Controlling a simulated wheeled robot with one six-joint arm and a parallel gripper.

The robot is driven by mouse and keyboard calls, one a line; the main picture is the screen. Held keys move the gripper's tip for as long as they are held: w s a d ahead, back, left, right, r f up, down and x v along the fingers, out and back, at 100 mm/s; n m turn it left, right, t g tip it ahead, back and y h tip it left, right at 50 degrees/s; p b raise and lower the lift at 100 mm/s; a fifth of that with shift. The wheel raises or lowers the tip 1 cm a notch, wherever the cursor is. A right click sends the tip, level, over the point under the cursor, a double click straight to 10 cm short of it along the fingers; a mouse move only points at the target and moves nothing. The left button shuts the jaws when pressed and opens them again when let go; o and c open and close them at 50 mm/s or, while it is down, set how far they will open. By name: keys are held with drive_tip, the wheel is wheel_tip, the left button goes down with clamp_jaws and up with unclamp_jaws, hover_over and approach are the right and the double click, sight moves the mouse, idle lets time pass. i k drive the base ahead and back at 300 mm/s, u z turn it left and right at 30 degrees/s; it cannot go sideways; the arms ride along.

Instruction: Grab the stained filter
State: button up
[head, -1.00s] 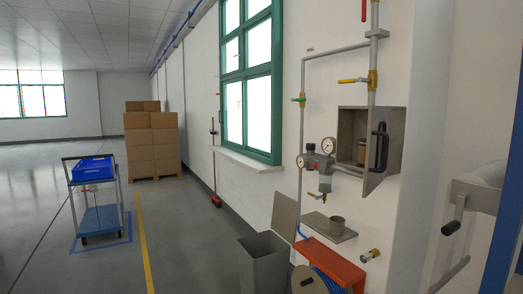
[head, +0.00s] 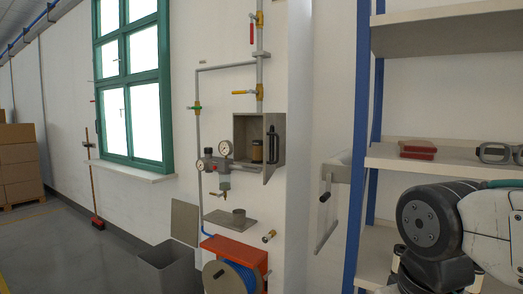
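A small tan-brown cylinder with a dark top (head: 257,150) stands inside the open grey wall box (head: 243,127). It may be the stained filter, but it is too small to tell. A regulator with round gauges (head: 225,149) is on the pipework left of the box, with a small bowl (head: 224,184) hanging below it. Whether a filter is inside that bowl cannot be seen. Part of my arm shows at the lower right, but my gripper is out of view.
Below are an orange-red hose reel bracket (head: 236,250) and a grey bin (head: 166,268). A blue-post shelf rack (head: 418,158) stands right.

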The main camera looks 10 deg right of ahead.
sight(257, 145)
drive_tip(key=z, duration=0.35)
drive_tip(key=k, duration=0.35)
drive_tip(key=u, duration=1.85)
drive_tip(key=i, duration=1.45)
drive_tip(key=z, duration=0.65)
drive_tip(key=i, duration=0.75)
drive_tip(key=z, duration=0.7)
